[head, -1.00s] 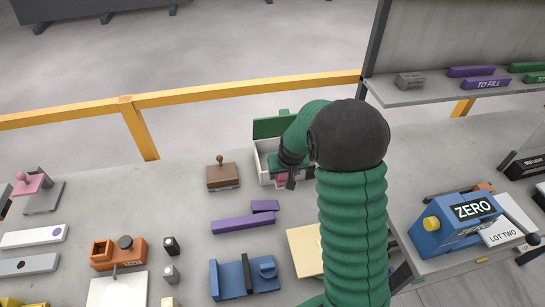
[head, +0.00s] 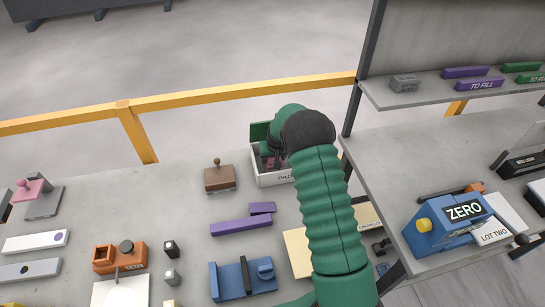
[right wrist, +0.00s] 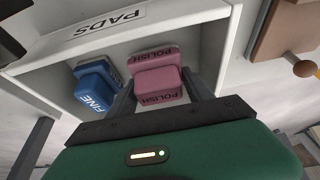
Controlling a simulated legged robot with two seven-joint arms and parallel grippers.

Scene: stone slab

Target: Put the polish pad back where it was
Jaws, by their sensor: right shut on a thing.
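The pink polish pad (right wrist: 157,86), marked POLISH on its base and grip, is inside the white pads box (right wrist: 55,50) in the right wrist view. My right gripper (right wrist: 161,92) is shut on the pad's grip, one finger on each side. Whether the pad touches the box floor cannot be told. A blue pad marked FINE (right wrist: 95,93) sits to its left in the box. In the head view the pads box (head: 275,180) has its green lid raised, and my right gripper (head: 269,160) reaches into it, largely hidden by my arm. My left gripper is out of view.
A brown block with a knob (head: 219,179) stands just left of the box. Purple bars (head: 240,225) and a blue fixture (head: 243,280) lie nearer. The yellow rail (head: 230,95) runs behind, and a shelf (head: 440,93) stands at right.

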